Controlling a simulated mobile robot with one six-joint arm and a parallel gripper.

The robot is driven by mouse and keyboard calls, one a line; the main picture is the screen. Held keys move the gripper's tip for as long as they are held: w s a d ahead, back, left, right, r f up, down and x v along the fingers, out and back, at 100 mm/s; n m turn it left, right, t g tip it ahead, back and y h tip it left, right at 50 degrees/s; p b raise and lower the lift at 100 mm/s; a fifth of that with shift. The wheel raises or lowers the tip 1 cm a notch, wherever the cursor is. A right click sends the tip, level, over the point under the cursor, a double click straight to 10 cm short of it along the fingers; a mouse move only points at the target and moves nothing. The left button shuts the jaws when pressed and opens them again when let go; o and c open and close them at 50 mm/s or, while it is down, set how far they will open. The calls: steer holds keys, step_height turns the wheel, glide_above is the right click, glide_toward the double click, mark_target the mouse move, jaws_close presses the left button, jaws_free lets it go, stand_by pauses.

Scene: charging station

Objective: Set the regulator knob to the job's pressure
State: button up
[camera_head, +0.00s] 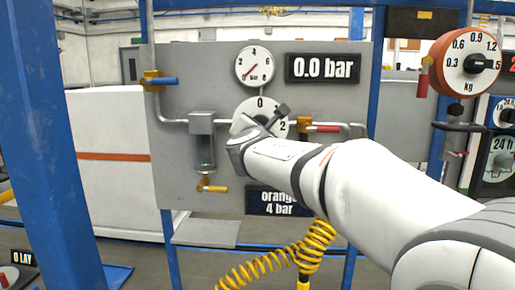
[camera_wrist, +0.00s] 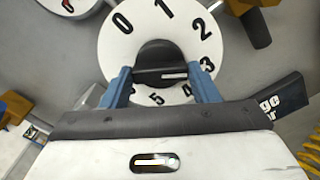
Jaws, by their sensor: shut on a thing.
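The regulator's white numbered dial (camera_head: 246,110) is on the grey panel; it also shows in the wrist view (camera_wrist: 125,47). Its black knob (camera_wrist: 155,55) is at the dial's middle. My gripper (camera_wrist: 162,84) is shut on the knob, one blue finger on each side. A short white mark on the knob lies toward its right end in the wrist view. Part of the dial's lower scale is hidden by my gripper. The sign (camera_head: 278,202) reads "orange 4 bar", partly covered by my arm. The readout (camera_head: 323,67) shows 0.0 bar.
A round gauge (camera_head: 254,67) above the dial has its needle low at the left. A blue-handled valve (camera_head: 163,81) is at the panel's left and a red-handled one (camera_head: 322,128) right of the dial. A yellow coiled hose (camera_head: 275,265) hangs below.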

steer(key=m+b, duration=1)
steer(key=b, duration=0.1)
steer(key=shift+f, duration=0.15)
steer(key=shift+m, duration=0.4)
steer(key=o, duration=1)
steer(key=s+b, duration=0.1)
steer(key=s, duration=0.6)
steer(key=shift+s, duration=0.4)
